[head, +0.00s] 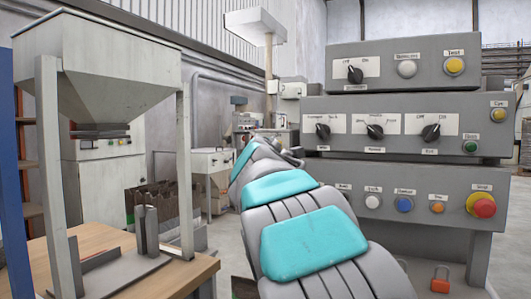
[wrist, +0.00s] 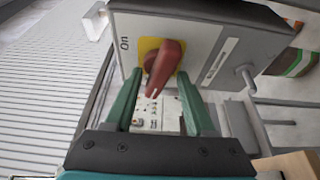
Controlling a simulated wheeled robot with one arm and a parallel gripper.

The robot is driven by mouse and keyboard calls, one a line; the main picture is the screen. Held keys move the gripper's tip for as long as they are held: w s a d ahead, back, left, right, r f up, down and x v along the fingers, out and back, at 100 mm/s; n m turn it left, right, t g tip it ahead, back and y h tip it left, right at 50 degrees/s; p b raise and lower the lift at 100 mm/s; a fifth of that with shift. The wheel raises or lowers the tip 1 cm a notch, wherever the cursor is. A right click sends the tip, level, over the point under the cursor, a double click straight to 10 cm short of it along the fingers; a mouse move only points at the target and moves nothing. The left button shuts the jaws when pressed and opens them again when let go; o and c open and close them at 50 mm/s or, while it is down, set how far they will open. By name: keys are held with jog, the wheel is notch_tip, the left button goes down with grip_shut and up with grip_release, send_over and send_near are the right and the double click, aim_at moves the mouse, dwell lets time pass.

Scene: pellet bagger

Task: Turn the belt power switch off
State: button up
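A red rotary switch handle (wrist: 166,66) sits on a yellow plate (wrist: 148,46) on the face of a grey box (wrist: 200,28) in the wrist view. The word "On" is printed sideways left of the plate. The handle's narrow end points down and slightly left in the picture. My gripper (wrist: 159,88) is open, its two green fingers apart on either side of the handle's lower end. I see a gap on both sides, but cannot tell how deep the handle lies between the fingers. In the head view my own arm hides the gripper and the switch.
A stack of grey control panels (head: 400,62) with knobs and buttons stands right of my arm, with a red stop button (head: 484,205). A hopper (head: 95,60) on posts stands over a wooden table (head: 95,238) at left. A short lever (wrist: 246,76) sticks out beside the switch box.

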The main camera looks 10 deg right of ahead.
jog(key=shift+s+a, duration=0.1)
jog(key=shift+a, duration=0.1)
jog(key=b+v, duration=0.1)
jog(key=v, duration=0.6)
jog(key=shift+s, duration=0.3)
jog(key=shift+d, duration=0.1)
